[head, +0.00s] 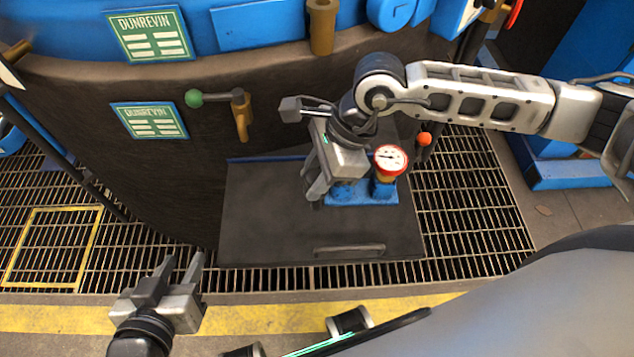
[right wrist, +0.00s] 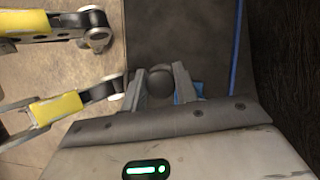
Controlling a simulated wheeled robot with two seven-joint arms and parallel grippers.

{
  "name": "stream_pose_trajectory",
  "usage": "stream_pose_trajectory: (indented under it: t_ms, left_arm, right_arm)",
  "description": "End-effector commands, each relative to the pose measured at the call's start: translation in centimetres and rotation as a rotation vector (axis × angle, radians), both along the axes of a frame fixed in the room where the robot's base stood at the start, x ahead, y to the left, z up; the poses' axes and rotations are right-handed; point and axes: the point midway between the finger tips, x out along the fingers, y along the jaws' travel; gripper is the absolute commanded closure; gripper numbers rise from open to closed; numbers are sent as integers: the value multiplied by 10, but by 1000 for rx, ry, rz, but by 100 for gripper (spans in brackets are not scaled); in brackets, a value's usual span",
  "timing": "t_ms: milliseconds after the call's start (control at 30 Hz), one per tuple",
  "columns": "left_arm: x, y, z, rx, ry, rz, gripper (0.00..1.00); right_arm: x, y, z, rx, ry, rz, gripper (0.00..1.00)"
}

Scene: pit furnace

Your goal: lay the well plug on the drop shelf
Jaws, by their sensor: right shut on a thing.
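In the right wrist view, a dark rounded knob, which I take to be the well plug (right wrist: 160,80), sits between the fingers of my right gripper (right wrist: 160,92). In the head view my right gripper (head: 316,188) is low over the drop shelf (head: 262,222), a dark flat plate with a handle at its front. The gripper hides the plug there. I cannot tell whether the plug touches the shelf. My left gripper (head: 178,272) is open and empty, in front of the shelf's left corner.
A blue block (head: 362,195) with a red-rimmed gauge (head: 390,158) stands close beside my right gripper. Behind is a dark curved furnace wall (head: 90,95) with a green-knobbed lever (head: 212,97). Grating (head: 480,200) surrounds the shelf; its left and front surface is clear.

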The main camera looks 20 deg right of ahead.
Motion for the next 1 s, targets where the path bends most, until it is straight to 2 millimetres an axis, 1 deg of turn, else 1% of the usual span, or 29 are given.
stream_pose_trajectory:
  t_ms: [133,300,367,567,667,700,733,767,1000]
  left_arm:
    - [0,0,0,0,-3,0,64]
    - [1,0,2,-1,-8,1,64]
    - [1,0,3,-1,-9,1,64]
    - [1,0,3,-1,-10,0,64]
    - [2,0,0,-1,-11,1,64]
    - [2,0,2,-1,-12,1,64]
    - [2,0,2,-1,-12,1,64]
    - [2,0,2,-1,-12,1,64]
    - [2,0,3,-1,-14,0,64]
  right_arm:
    - [7,-6,-12,-2,1,-4,92]
    - [6,-6,-37,-2,3,-2,92]
    - [6,-6,-40,-2,2,-1,92]
    - [6,-5,-40,-1,1,-1,92]
    - [6,-5,-43,-1,1,-1,92]
    - [6,-5,-42,-1,1,-1,62]
    - [6,-5,-42,-1,1,-1,54]
    - [6,-5,-42,-1,1,-1,49]
    - [6,-5,-41,-1,1,-1,49]
